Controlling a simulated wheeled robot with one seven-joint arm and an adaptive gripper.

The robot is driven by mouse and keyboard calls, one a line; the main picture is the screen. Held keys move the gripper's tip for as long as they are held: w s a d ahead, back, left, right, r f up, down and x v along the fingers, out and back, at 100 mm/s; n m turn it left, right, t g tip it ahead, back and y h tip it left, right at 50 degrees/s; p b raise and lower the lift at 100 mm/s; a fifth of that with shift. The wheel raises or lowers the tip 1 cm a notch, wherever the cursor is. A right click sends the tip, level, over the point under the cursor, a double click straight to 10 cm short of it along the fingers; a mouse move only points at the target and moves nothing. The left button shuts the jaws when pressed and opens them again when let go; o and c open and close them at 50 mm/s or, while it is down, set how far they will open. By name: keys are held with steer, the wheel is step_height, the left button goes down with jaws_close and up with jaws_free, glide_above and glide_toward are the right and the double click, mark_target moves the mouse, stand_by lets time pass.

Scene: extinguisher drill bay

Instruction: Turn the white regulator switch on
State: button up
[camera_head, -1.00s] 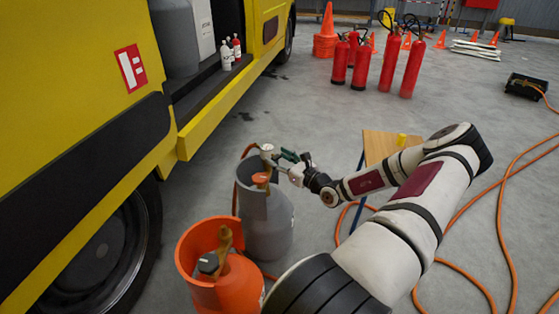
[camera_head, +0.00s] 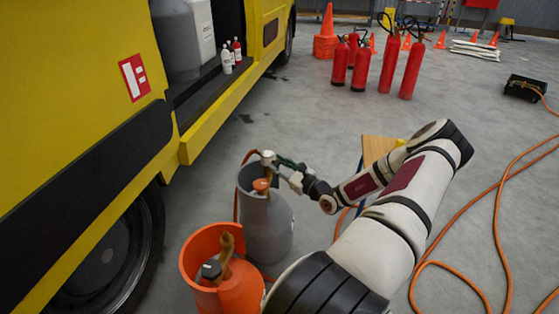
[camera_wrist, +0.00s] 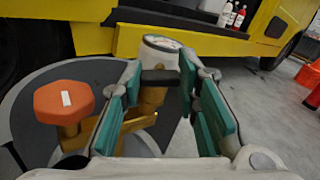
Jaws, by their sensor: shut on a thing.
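The white regulator (camera_head: 268,157) sits on top of a grey gas cylinder (camera_head: 268,230). In the wrist view, the regulator's round white cap (camera_wrist: 161,42) stands on a brass body, with a dark bar-shaped part (camera_wrist: 160,78) below the cap. My gripper (camera_wrist: 160,75) has its green-padded fingers on either side of this bar, shut on the regulator. The head view shows my gripper (camera_head: 281,163) coming in from the right at the regulator. An orange hexagonal valve knob (camera_wrist: 64,101) is left of the fingers, apart from them. The switch's setting cannot be read.
An orange gas cylinder (camera_head: 240,292) stands in front of the grey one. The yellow truck (camera_head: 80,100) is close on the left. A small wooden-topped table (camera_head: 377,148) is behind my arm. Red extinguishers (camera_head: 411,68) stand farther back. An orange hose (camera_head: 480,200) lies on the floor at right.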

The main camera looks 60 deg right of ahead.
steer(key=n+p, duration=0.3)
steer(key=shift+a+r+n, duration=0.1)
steer(key=shift+n, duration=0.3)
steer(key=n+p, duration=0.2)
steer(key=n, duration=0.1)
steer(key=n+p, duration=0.1)
steer(key=n, duration=0.3)
steer(key=shift+f+p, duration=0.2)
steer(key=shift+p, duration=0.15)
steer(key=shift+f+n+p, duration=0.15)
steer(key=shift+n+p, duration=0.3)
steer(key=shift+n, duration=1.75)
steer(key=o, duration=1.2)
steer(key=shift+s, duration=0.1)
steer(key=v, duration=1.1)
steer(key=shift+s+a, duration=0.15)
steer(key=shift+s, duration=0.2)
